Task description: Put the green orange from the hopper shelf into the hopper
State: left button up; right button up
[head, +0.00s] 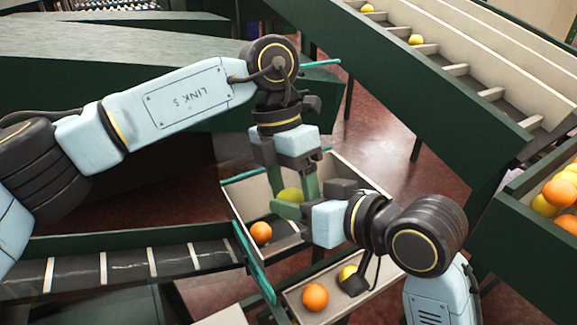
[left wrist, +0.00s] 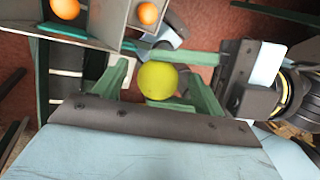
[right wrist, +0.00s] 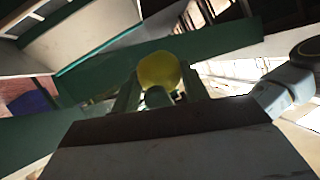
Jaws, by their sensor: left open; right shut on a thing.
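The green orange (head: 290,195), yellow-green, is held above a pale-walled bin with a teal edge (head: 237,198). My right gripper (head: 293,208) is shut on it; it shows between the right fingers in the right wrist view (right wrist: 158,70). My left gripper (head: 291,185) is open around or just above the same fruit, its fingers pointing down. In the left wrist view the fruit (left wrist: 158,80) sits between the two spread left fingers (left wrist: 160,85). Whether the left fingers touch it I cannot tell. I cannot tell for certain which container is the hopper and which its shelf.
An orange (head: 261,233) lies in the pale bin. A lower tray (head: 335,308) holds an orange (head: 315,297) and a yellow fruit (head: 347,273). A dark belt (head: 125,268) runs in from the left. A sloped chute (head: 465,75) and a fruit crate (head: 517,190) stand right.

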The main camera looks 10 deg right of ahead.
pick_arm(q)
jog(key=shift+s+f, duration=0.1)
jog(key=shift+f, duration=0.2)
jog(key=c, duration=0.9)
jog(key=shift+c, duration=0.9)
pick_arm(e)
jog(key=o, duration=0.6)
jog(key=shift+c, duration=0.2)
jog(key=o, duration=0.5)
